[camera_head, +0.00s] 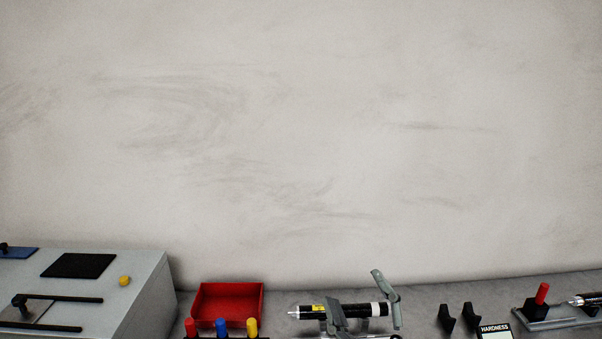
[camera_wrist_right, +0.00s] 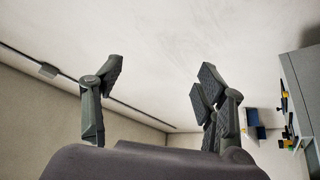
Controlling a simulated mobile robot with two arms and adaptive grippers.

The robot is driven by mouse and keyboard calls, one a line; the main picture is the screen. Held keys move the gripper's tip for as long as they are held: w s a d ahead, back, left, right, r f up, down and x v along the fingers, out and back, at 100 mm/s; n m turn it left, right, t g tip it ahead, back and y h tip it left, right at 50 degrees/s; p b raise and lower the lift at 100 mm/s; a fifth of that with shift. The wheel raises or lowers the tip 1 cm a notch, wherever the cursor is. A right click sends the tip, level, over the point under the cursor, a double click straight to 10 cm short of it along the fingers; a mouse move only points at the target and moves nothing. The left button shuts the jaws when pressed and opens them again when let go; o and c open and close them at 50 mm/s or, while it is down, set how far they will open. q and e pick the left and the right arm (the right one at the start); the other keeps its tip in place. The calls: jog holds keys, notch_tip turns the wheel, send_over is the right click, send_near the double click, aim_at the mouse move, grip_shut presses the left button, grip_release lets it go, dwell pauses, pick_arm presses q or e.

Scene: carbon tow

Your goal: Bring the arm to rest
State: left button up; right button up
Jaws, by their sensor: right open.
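My right gripper (camera_head: 353,286) shows at the bottom of the head view, right of centre, with its two grey fingers spread apart. In the right wrist view, its fingers (camera_wrist_right: 158,75) stand wide apart with nothing between them. In the head view the fingers overlap a black pen-like tool (camera_head: 313,311) with a yellow label and a silver tip. I cannot tell from the picture how far apart the two are in depth. My left gripper is in neither view.
A grey machine (camera_head: 140,290) with a yellow button fills the lower left. A red bin (camera_head: 228,291) stands beside it, behind red, blue and yellow handles (camera_head: 222,326). To the right are black holders (camera_head: 446,318), a hardness gauge (camera_head: 495,331) and a red-topped stand (camera_head: 541,295). The wall above is bare.

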jog(key=d+f+m+g+h, duration=0.3)
jog(key=d+f+m+h, duration=0.45)
jog(key=f, duration=0.25)
jog(key=s+d+f+m+g, duration=0.1)
jog(key=s+f+g, duration=0.2)
jog(key=s+f, duration=0.1)
jog(key=s+d+f+m+g, duration=0.1)
jog(key=s+d+f+g, duration=0.1)
jog(key=f, duration=0.5)
jog(key=s+d+f+m+g+h, duration=0.1)
jog(key=s+f+g, duration=0.3)
jog(key=s+f, duration=0.2)
jog(key=shift+s+d+g, duration=0.35)
jog(key=shift+s+g, duration=0.05)
jog(key=shift+s, duration=0.05)
jog(key=s+f+g, duration=0.5)
jog(key=s+f, duration=0.1)
jog(key=s, duration=0.5)
notch_tip(320, 180, down, 26)
jog(key=s+g, duration=0.1)
jog(key=s+d+f+g, duration=0.1)
jog(key=s+d+f, duration=0.1)
jog(key=s+f, duration=1.3)
jog(key=shift+s+f+y, duration=0.15)
jog(key=shift+s+y, duration=0.2)
jog(key=shift+s, duration=0.6)
jog(key=shift+d, duration=0.1)
